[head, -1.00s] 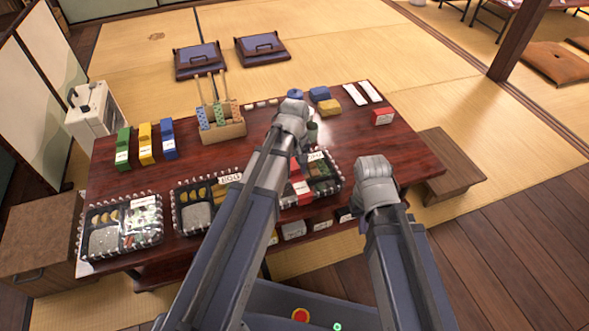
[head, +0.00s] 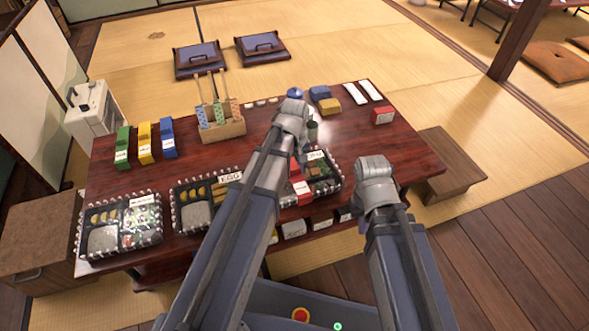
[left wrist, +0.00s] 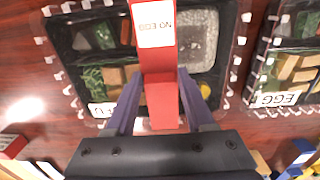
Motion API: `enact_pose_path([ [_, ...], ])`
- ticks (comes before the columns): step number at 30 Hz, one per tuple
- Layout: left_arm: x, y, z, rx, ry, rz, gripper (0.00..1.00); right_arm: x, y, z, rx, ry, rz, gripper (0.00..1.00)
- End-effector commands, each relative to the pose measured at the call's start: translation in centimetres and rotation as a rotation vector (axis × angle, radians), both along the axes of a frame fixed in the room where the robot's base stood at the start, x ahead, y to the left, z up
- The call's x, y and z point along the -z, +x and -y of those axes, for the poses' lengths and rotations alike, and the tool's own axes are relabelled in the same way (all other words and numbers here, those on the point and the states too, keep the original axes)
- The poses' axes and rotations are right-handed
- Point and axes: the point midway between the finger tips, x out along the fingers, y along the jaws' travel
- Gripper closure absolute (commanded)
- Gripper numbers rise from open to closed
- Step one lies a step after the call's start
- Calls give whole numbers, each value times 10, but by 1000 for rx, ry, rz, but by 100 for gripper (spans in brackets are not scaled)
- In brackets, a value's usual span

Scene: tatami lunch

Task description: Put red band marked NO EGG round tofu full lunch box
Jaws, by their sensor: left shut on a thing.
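The red band (left wrist: 162,95) with a white NO EGG label runs across the tofu lunch box (left wrist: 88,65) in the left wrist view. The box is a dark tray with rice, greens and brown pieces, with a partly covered white label at its edge. In the head view the band (head: 302,187) and the box (head: 333,187) are partly behind my left arm. My left gripper (left wrist: 157,92) is shut on the band. I cannot tell whether the band touches or encloses the box. My right gripper (head: 376,180) hangs right of the box; its fingers are hidden.
The lunch box labelled EGG (head: 176,194) stands left of it, and another box (head: 160,238) at the far left. Green (head: 122,145), yellow (head: 145,142) and blue (head: 167,137) bands and a wooden holder (head: 222,131) stand behind. The table's right side is mostly clear.

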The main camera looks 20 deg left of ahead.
Motion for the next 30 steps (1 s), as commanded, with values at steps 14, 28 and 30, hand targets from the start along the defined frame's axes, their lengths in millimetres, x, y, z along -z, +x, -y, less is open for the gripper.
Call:
enact_pose_path([
  [14,0,0,0,0,0,0,16,0,0,0,0,0,0,100],
  [28,0,0,0,0,0,0,0,0,0,0,0,0,0,100],
  [30,0,0,0,0,0,0,0,0,0,0,1,0,0,100],
])
